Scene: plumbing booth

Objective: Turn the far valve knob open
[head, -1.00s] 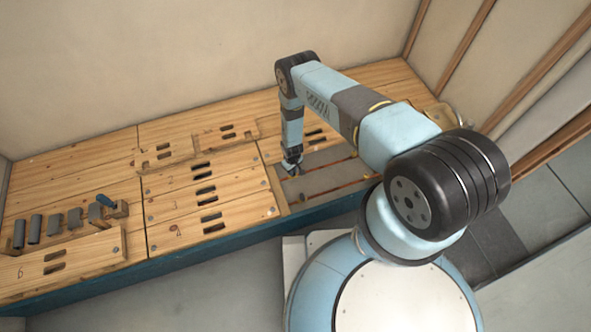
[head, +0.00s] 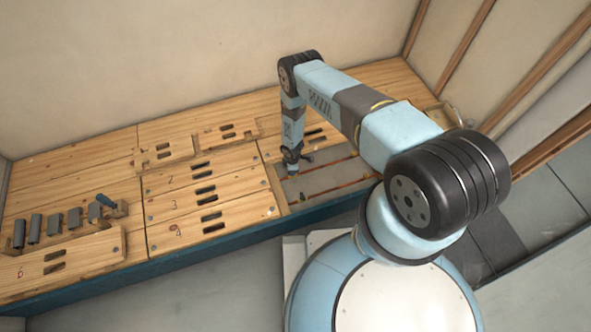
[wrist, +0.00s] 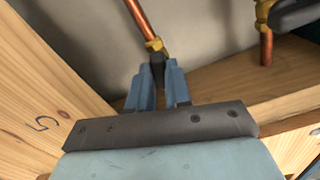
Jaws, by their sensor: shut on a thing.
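My gripper (wrist: 158,88) is low in the middle of the wrist view, its two blue fingers on either side of a dark valve knob (wrist: 157,66). The fingers are shut on this knob and hide most of it. The knob sits on a brass valve (wrist: 154,45) on a copper pipe (wrist: 139,18). In the head view my gripper (head: 293,170) is at the left end of the pipes in the open grey bay. The knob is too small and covered there to tell how far it is turned.
A second copper pipe (wrist: 266,46) with a brass fitting and a dark part stands at the right of the wrist view. Wooden walls flank the bay.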

